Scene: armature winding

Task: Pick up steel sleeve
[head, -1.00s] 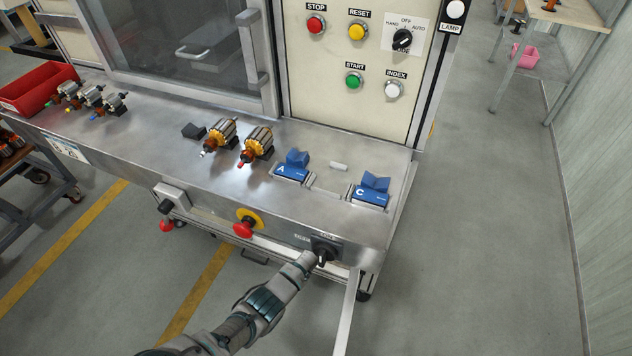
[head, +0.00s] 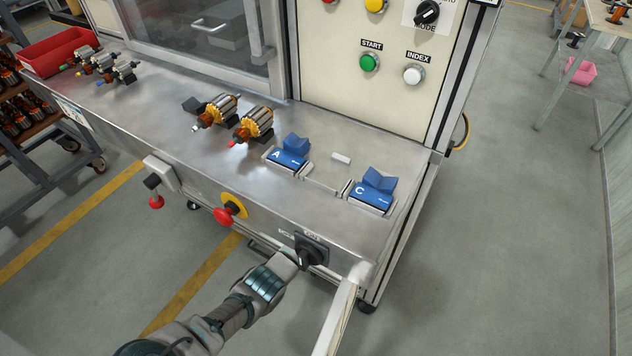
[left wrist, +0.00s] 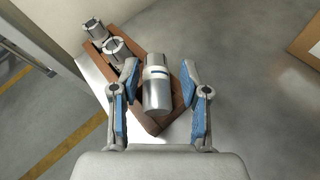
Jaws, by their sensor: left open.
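In the left wrist view a silver steel sleeve (left wrist: 157,92) with a pale band lies at the middle, over a brown wooden holder (left wrist: 160,122). My left gripper (left wrist: 159,69) is open, with one blue-padded finger on each side of the sleeve and a visible gap on both sides. Two more metal cylinders with slotted ends, a nearer one (left wrist: 117,48) and a farther one (left wrist: 95,29), are on the holder at the upper left. I cannot make out the holder or sleeve in the head view. My right gripper cannot be made out.
A steel bench shows in the head view with blue blocks A (head: 288,155) and C (head: 372,193), two copper-wound armatures (head: 252,125), a red bin (head: 60,52) and a black rotary switch (head: 309,252). One of my arm links passes beside this switch.

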